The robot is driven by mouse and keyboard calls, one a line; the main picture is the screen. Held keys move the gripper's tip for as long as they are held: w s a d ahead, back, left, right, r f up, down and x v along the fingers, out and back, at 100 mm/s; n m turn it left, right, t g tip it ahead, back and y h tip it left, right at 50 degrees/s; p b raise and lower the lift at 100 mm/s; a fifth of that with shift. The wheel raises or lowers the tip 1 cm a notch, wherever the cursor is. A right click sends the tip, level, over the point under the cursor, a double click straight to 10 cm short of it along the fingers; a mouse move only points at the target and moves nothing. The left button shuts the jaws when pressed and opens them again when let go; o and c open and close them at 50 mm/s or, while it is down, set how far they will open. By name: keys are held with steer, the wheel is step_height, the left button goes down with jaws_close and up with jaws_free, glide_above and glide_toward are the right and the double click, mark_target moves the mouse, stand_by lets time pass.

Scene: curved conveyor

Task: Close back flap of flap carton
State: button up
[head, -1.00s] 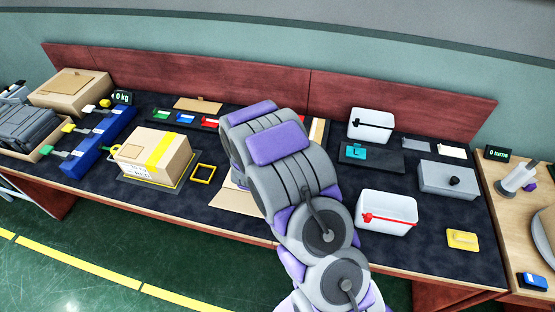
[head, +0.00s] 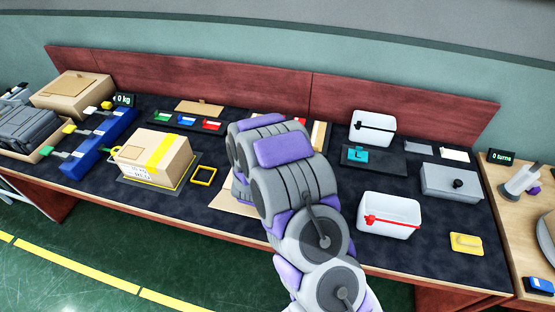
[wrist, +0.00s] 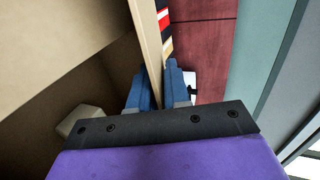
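The flap carton is mostly hidden behind my arm in the head view. A tan flap (head: 238,208) shows low at the left of my arm, over the mat. In the wrist view, large tan carton walls (wrist: 55,45) fill the left side, with a dark shadowed area below them. A thin upright cardboard flap (wrist: 148,40) runs down between the two blue fingers of my gripper (wrist: 158,80). The fingers sit close on both sides of it and look shut on it. My gripper is hidden in the head view.
A taped box (head: 155,155) stands left, with a yellow square frame (head: 203,175) beside it. White bins (head: 388,216) (head: 372,127) and a grey box (head: 450,181) stand right. A red-brown backboard (head: 400,95) rises behind. Striped items (wrist: 164,30) lie beyond the flap.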

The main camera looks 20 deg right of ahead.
steer(key=shift+o, duration=1)
steer(key=shift+r, duration=0.1)
steer(key=shift+a, duration=0.1)
steer(key=p+v, duration=1.1)
steer(key=v, duration=0.6)
steer(key=shift+s+a+p, duration=0.1)
steer(key=shift+s+p, duration=0.05)
steer(key=shift+p, duration=0.15)
